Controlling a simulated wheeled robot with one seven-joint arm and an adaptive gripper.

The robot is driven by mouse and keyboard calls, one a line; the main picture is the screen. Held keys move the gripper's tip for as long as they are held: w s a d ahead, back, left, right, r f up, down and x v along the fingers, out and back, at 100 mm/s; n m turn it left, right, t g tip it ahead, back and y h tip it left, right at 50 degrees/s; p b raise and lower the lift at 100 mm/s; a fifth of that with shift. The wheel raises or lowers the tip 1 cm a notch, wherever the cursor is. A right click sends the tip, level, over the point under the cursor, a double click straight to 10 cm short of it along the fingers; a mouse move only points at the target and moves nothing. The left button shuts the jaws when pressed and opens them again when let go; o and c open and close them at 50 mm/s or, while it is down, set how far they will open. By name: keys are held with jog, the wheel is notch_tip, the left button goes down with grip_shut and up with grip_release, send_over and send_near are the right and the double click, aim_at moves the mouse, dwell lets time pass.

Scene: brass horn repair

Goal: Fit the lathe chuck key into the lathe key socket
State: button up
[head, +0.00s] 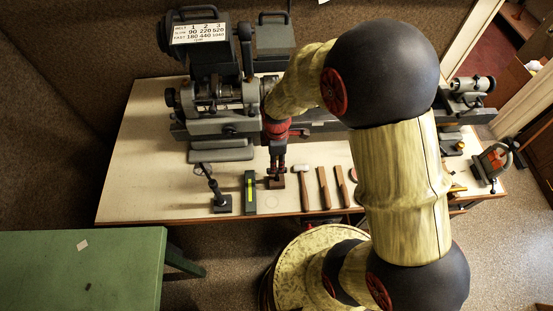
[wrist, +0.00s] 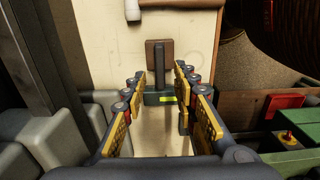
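The lathe chuck key (wrist: 160,62) appears to be the dark upright bar on a small brown wooden block (wrist: 152,45) in the wrist view. The block also shows in the head view (head: 277,184), at the table's front edge. My gripper (head: 277,172) points down just above the block. In the wrist view my gripper (wrist: 160,76) is open, with its fingers either side of the dark bar and a gap on both sides. The grey lathe (head: 225,97) stands behind. Its key socket cannot be made out; my arm covers part of the chuck area.
A spirit level (head: 249,191) and a dial stand (head: 218,196) are left of the block. A hammer (head: 303,186) and wooden-handled tools (head: 324,188) are to its right. A green table (head: 85,270) is at front left. The pale bench top (head: 140,150) is clear at left.

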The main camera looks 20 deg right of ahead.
jog(key=shift+f+b, duration=1.65)
jog(key=shift+f, duration=1.2)
jog(key=shift+c, duration=0.2)
grip_shut()
jog(key=shift+r, duration=0.15)
jog(key=shift+r+p, duration=2.05)
jog(key=shift+r, duration=0.65)
jog(key=shift+a, duration=0.1)
